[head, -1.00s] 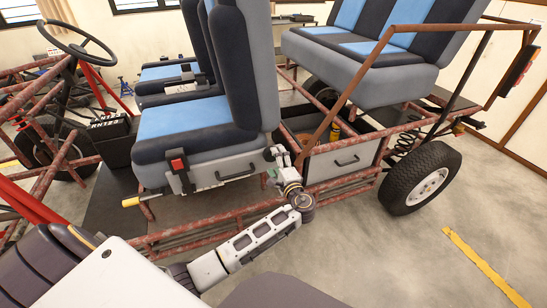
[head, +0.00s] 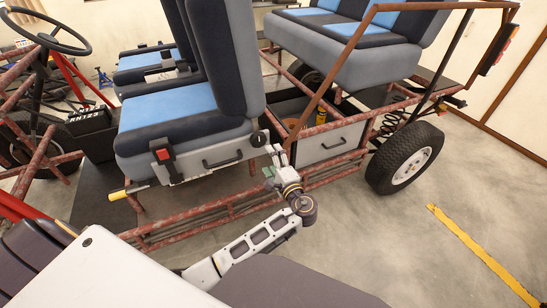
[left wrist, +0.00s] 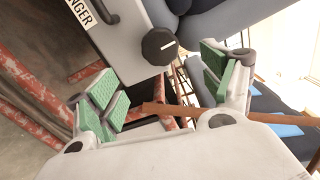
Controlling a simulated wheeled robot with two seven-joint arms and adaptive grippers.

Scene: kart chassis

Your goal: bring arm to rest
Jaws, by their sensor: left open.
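My left gripper (head: 273,162) is open beside the rear corner of the blue and grey front seat (head: 180,112), above the rusty red tube frame (head: 215,208). In the left wrist view its green-padded fingers (left wrist: 160,88) stand wide apart with nothing held between them. A black round knob (left wrist: 159,46) on the grey seat base shows just beyond the fingers, and I cannot tell whether anything touches it. The knob also shows in the head view (head: 260,138). My left arm reaches up from the bottom of the head view. My right gripper is not in view.
A grey drawer box (head: 335,143) sits under the rear bench (head: 345,45), just right of my gripper. The rear wheel (head: 406,158) stands further right. Open concrete floor (head: 370,235) with a yellow line (head: 480,250) lies in front of the kart. A steering wheel (head: 48,30) is at far left.

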